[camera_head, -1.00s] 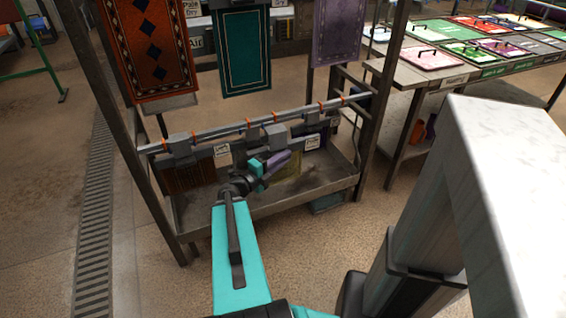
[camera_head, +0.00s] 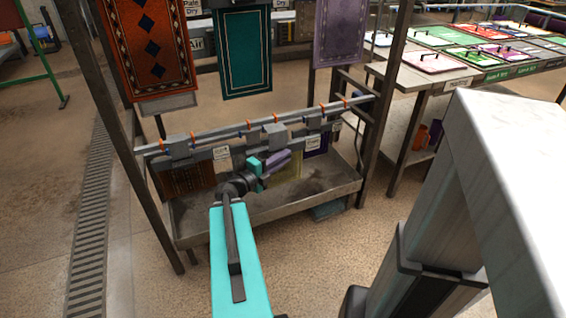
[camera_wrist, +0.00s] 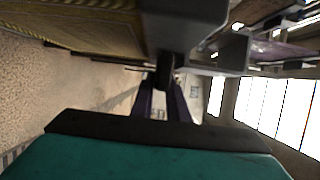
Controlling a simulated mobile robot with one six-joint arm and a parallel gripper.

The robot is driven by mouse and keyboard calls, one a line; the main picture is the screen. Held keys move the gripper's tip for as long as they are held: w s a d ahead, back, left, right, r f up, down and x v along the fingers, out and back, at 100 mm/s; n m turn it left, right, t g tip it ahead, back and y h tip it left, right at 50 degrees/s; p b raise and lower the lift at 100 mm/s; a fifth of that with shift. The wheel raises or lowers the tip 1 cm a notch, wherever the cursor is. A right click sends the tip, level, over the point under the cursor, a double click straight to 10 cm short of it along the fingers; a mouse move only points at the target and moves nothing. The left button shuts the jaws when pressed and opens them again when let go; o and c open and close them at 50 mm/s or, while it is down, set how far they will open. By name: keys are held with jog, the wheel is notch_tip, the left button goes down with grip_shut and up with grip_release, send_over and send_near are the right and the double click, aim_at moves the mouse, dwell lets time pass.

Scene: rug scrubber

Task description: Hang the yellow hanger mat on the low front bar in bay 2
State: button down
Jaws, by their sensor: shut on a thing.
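The yellow mat (camera_head: 288,168) hangs behind my gripper (camera_head: 284,158), partly hidden by it, below a grey hanger block (camera_head: 275,136). The block is level with the low front bar (camera_head: 232,131); I cannot tell whether it rests on the bar. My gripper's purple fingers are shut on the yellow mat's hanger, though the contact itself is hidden. In the wrist view the mat (camera_wrist: 70,38) fills the upper left, and the gripper fingers (camera_wrist: 165,88) reach a dark grey hanger part.
An orange-brown mat (camera_head: 188,180) hangs left on the low bar and a purple one (camera_head: 316,146) right. Orange markers divide the bar. A metal tray (camera_head: 200,224) lies below. Larger orange (camera_head: 152,48), teal (camera_head: 242,50) and lilac (camera_head: 338,32) mats hang above. Rack posts stand either side.

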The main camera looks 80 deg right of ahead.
jog(key=b, duration=0.4)
jog(key=shift+w+d, duration=0.25)
jog(key=shift+w+d+r, duration=0.1)
jog(key=shift+w+d, duration=0.2)
jog(key=shift+d, duration=0.05)
jog(key=w+d+f+b, duration=0.1)
jog(key=w+d+f, duration=0.2)
jog(key=w+d, duration=0.4)
jog(key=shift+w+d+b, duration=0.35)
jog(key=shift+d+b, duration=0.05)
jog(key=shift+d, duration=0.8)
dwell(1.3)
